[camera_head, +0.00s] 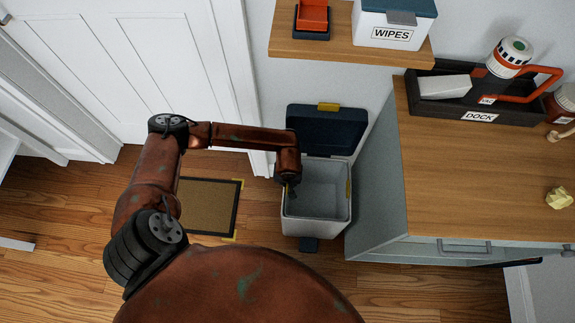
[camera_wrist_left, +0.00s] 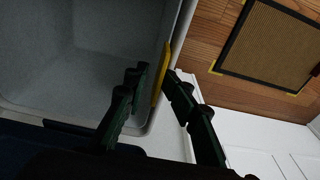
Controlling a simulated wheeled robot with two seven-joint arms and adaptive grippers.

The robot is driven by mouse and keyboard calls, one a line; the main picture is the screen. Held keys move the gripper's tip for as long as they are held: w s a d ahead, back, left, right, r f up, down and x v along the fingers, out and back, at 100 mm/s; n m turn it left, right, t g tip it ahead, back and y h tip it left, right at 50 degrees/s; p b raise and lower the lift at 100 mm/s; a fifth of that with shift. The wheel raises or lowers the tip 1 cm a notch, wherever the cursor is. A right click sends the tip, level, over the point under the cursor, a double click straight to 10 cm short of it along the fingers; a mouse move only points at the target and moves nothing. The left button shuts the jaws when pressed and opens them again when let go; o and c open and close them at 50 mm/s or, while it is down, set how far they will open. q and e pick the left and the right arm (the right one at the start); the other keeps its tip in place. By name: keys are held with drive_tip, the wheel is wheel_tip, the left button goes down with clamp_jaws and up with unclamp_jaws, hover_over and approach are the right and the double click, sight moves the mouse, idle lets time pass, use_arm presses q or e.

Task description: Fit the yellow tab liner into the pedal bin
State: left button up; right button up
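The pedal bin (camera_head: 303,228) stands on the floor by the cabinet, its dark blue lid (camera_head: 325,130) up. A grey liner (camera_head: 322,186) is inside the bin; I cannot tell if it sits fully down. My left gripper (camera_head: 290,188) is at the left rim. In the left wrist view, its dark fingers (camera_wrist_left: 155,75) are apart, one inside the liner and one outside, either side of a yellow tab (camera_wrist_left: 161,78). I see no clear grip on it. My right gripper is out of view.
A wooden-topped cabinet (camera_head: 450,185) stands close on the bin's right, with a dark dock tray (camera_head: 440,101) and a crumpled yellow piece (camera_head: 558,197) on top. A shelf (camera_head: 350,48) with a wipes box (camera_head: 393,30) hangs above the lid. A doormat (camera_head: 208,205) lies left.

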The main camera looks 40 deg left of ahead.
use_arm(q)
wheel_tip(320, 180, up, 12)
drive_tip(key=s+d, duration=0.1)
idle(0.4)
drive_tip(key=shift+f, duration=0.1)
